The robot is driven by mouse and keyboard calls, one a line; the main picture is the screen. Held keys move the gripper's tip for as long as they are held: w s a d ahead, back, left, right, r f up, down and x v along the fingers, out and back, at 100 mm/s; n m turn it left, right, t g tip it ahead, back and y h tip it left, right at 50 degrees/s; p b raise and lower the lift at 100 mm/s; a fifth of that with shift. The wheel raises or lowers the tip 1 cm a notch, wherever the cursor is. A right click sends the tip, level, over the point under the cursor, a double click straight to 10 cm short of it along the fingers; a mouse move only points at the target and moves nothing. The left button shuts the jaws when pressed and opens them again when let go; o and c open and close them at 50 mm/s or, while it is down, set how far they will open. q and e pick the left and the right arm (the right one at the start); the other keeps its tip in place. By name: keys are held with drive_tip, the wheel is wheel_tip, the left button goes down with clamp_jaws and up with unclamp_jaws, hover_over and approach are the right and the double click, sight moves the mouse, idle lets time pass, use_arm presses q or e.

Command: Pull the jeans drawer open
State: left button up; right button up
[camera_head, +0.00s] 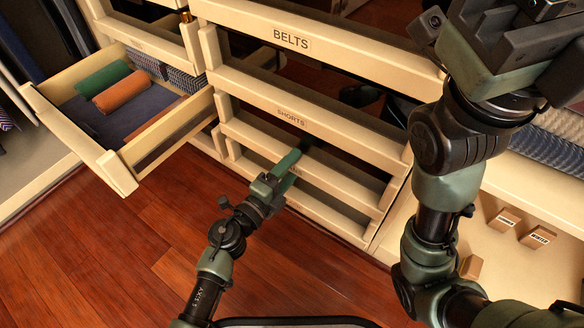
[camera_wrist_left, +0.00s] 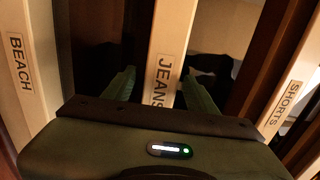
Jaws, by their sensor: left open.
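The jeans drawer front (camera_wrist_left: 165,45) is a pale board with a JEANS label in the left wrist view. In the head view, its pale front (camera_head: 327,207) is low in the cabinet below the SHORTS front, its label mostly covered by my gripper. My left gripper (camera_head: 287,172) is open at this front. In the left wrist view its two green fingers (camera_wrist_left: 160,90) are on either side of the board, with visible gaps. I cannot tell whether a finger touches it. My right arm crosses the right of the head view; its fingers cannot be made out.
The SHORTS front (camera_head: 330,134) and BELTS front (camera_head: 330,47) are above. An open drawer (camera_head: 75,140) with rolled green and orange clothes juts out at left. The wooden floor (camera_head: 130,250) is clear. Small labelled blocks (camera_head: 537,237) sit on the right shelf.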

use_arm(q)
drive_tip(key=shift+w+d, duration=0.1)
clamp_jaws()
drive_tip(key=shift+f, duration=0.1)
idle(1.3)
